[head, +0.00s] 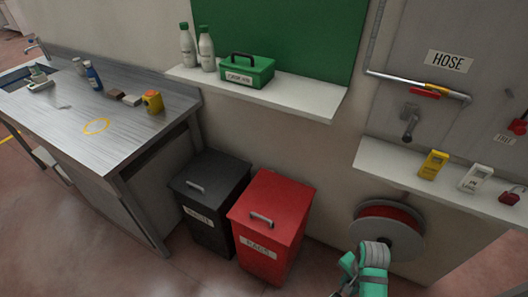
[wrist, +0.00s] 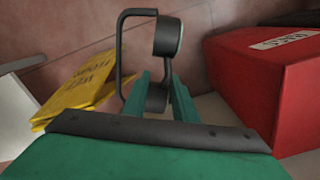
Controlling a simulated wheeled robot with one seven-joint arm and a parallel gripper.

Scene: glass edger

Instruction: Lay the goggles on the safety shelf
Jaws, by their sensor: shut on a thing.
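My gripper (head: 362,276), with teal fingers, is low at the bottom right of the head view, in front of the hose reel. It is shut on a grey thing, which I take to be the goggles (head: 375,254). In the wrist view the goggles (wrist: 167,38) show as a dark rounded part and a thin dark loop, at and between the fingertips (wrist: 158,90). Their far side is hidden. The white shelf under the green board, apparently the safety shelf (head: 300,99), is higher and to the left. It bears a green first-aid box (head: 247,71) and two white bottles (head: 206,48).
A red bin (head: 272,228) and a black bin (head: 209,200) stand below the shelf. A right-hand shelf (head: 385,164) holds yellow and white devices above the hose reel (head: 387,230). A steel bench (head: 90,125) is left. The wrist view shows a yellow sign (wrist: 80,90). The shelf's right end is bare.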

